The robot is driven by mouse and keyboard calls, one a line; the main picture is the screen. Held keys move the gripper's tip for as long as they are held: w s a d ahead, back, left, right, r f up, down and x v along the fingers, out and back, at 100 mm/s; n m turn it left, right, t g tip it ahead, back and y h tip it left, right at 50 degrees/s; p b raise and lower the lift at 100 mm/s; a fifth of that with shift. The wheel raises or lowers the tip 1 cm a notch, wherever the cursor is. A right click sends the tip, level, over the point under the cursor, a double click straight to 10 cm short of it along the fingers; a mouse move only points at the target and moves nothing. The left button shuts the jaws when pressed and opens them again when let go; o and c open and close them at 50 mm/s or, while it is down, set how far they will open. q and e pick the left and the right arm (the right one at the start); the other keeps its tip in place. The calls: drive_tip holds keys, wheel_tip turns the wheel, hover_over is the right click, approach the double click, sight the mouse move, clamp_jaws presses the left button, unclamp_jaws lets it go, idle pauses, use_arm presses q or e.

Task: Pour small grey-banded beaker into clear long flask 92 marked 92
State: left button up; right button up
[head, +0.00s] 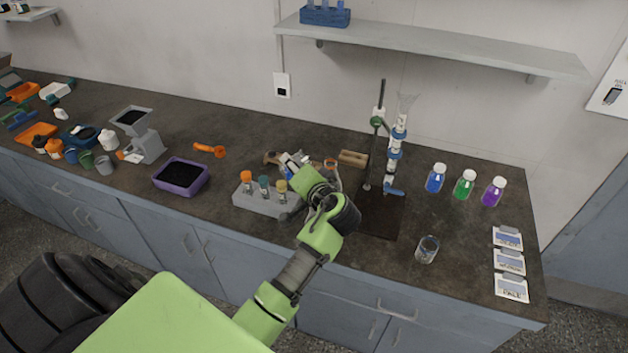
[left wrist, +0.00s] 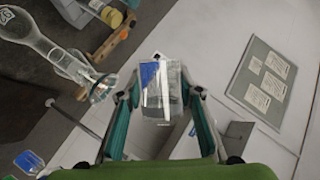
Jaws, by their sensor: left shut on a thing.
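My left gripper (head: 298,170) is shut on a small clear beaker (left wrist: 160,88). In the left wrist view the beaker sits between the teal fingers and shows a blue patch, a white strip and a greyish part. In the head view my wrist and fingers hide most of it. A clear long-necked flask (left wrist: 50,48) with a round body and a mark, partly cut off, is at the upper left of the left wrist view. Its flared mouth is close to my left finger, beside the beaker. I cannot pick the flask out in the head view. My right gripper is not in view.
A grey rack (head: 262,205) with small bottles stands just left of my arm. A clamp stand (head: 380,215) with a glass column is to the right. A glass beaker (head: 427,250) and several coloured bottles (head: 465,185) stand farther right. A purple tray (head: 181,178) is left.

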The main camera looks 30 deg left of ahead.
use_arm(q)
drive_tip(key=shift+s+r, duration=0.2)
drive_tip(key=shift+f, duration=0.1)
